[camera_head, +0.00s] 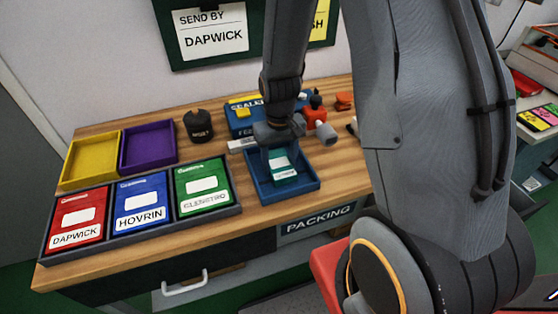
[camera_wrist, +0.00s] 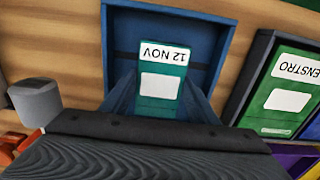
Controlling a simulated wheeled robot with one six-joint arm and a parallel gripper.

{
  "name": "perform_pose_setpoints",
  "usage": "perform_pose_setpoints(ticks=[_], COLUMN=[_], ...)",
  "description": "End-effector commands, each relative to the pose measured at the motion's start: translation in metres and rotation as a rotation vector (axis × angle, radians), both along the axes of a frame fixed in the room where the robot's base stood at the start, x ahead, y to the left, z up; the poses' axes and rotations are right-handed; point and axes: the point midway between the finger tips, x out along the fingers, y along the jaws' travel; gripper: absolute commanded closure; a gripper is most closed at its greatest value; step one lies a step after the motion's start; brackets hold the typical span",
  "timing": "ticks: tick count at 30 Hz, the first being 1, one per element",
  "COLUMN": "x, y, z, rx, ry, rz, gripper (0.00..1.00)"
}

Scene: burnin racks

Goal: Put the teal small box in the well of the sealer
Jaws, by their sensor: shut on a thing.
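The teal small box (camera_head: 284,175) with white labels is between the fingers of my gripper (camera_head: 281,158), which is shut on it. In the wrist view the teal box (camera_wrist: 162,88) shows a label reading 12 NOV upside down, and my gripper's fingers (camera_wrist: 160,98) flank it. I cannot tell whether the box touches the well's floor.
Red (camera_head: 77,218), blue (camera_head: 141,200) and green (camera_head: 202,186) labelled boxes sit in a dark rack at left. Yellow (camera_head: 90,160) and purple (camera_head: 148,146) trays stand behind. A black weight (camera_head: 198,125) and a red tool (camera_head: 316,112) are near the sealer.

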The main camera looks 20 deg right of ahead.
Motion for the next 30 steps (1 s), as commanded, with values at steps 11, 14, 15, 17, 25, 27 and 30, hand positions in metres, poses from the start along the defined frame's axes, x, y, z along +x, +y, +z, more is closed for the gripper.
perform_pose_setpoints(ticks=[11, 14, 15, 17, 25, 27, 30], x=[0.0, 0.0, 0.0, 0.0, 0.001, 0.001, 0.002], y=[0.0, 0.0, 0.0, 0.0, 0.0, 0.0, 0.0], z=[-0.003, -0.002, -0.002, -0.002, 0.004, 0.01, 0.023], rx=[0.0, 0.0, 0.0, 0.0, 0.0, 0.0, 0.0], ry=[0.0, 0.0, 0.0, 0.0, -0.002, -0.002, -0.004], rz=[0.0, 0.0, 0.0, 0.0, 0.0, 0.0, 0.0], gripper=[0.36, 0.27, 0.27, 0.27, 0.27, 0.27, 0.27])
